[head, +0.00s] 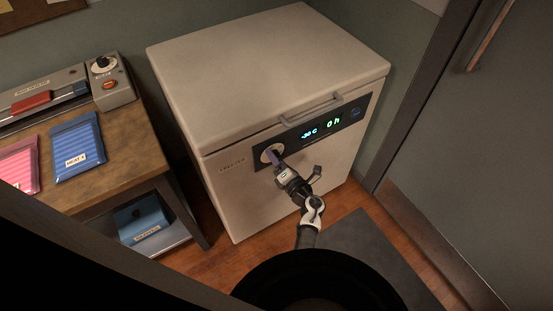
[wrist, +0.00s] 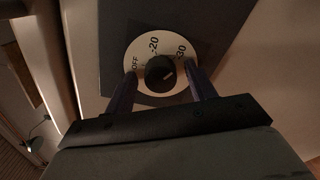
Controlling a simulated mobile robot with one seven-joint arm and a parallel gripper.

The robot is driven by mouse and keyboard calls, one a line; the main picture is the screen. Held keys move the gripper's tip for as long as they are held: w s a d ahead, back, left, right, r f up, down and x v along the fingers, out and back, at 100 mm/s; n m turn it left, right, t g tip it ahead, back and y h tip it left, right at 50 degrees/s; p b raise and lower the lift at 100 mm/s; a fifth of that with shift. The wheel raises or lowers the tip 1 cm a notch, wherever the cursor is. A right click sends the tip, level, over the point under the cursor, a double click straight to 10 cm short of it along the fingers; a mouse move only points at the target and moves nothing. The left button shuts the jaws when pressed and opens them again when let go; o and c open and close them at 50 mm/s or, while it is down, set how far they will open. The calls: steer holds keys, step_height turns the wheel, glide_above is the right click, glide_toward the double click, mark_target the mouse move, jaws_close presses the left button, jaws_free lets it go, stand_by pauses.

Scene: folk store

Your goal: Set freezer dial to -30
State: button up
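The white chest freezer (head: 270,60) has a dark control panel with a round white dial (head: 272,151) at its left end. The wrist view shows the dial face (wrist: 160,45) with the labels OFF, -20 and 30, and a black knob (wrist: 158,72) in its centre. A short light mark on the knob slants toward the 30 side. The blue readout (head: 309,133) on the panel reads -30 C. My gripper (wrist: 161,76) is at the dial, its two fingers apart on either side of the knob, with gaps visible. In the head view my gripper (head: 274,158) partly covers the dial.
A green display (head: 333,123) reads 0 h, right of the blue readout. The lid handle (head: 312,108) is just above the panel. A wooden table (head: 125,165) with a sealer and coloured packs stands left. A grey door (head: 480,140) is at the right.

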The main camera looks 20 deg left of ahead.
steer(key=shift+d, duration=0.1)
steer(key=p+v, duration=0.2)
steer(key=v, duration=1.1)
steer(key=shift+s+d, duration=0.25)
